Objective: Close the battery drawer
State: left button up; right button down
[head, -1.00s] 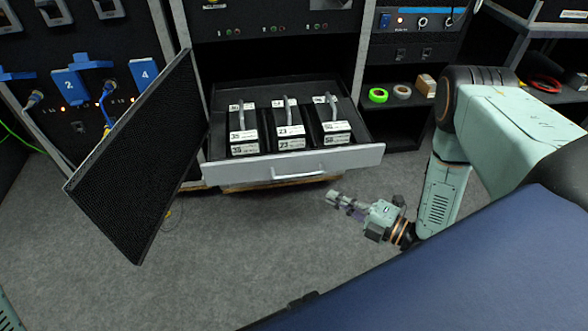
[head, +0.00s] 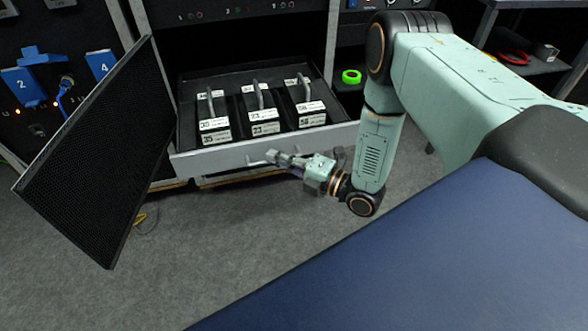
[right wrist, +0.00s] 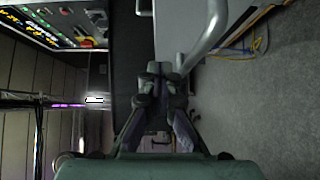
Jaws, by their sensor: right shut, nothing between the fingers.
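The battery drawer (head: 215,157) stands pulled out of the rack, its light grey front panel facing me. Three black batteries with white labels and grey handles sit in it: 35 (head: 214,125), 23 (head: 264,118) and 58 (head: 311,110). My right gripper (head: 276,157) is shut and empty, its fingertips in front of the drawer front near the handle; I cannot tell whether they touch. In the right wrist view the shut fingers (right wrist: 160,74) are beside the drawer's curved bar handle (right wrist: 207,38). The gripper partly hides the handle in the head view. My left gripper is out of view.
A black mesh door panel (head: 100,150) stands open left of the drawer. Blue numbered connectors (head: 22,85) are on the rack behind it. A green tape roll (head: 351,76) lies on a shelf at right. The grey floor (head: 190,240) before the drawer is clear.

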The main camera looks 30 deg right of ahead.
aim_at(262, 143)
jog(key=w, duration=0.1)
jog(key=w+d, duration=0.1)
jog(key=shift+w+f+b, duration=0.1)
jog(key=shift+w+b, duration=0.2)
jog(key=shift+b, duration=0.1)
jog(key=shift+w, duration=0.15)
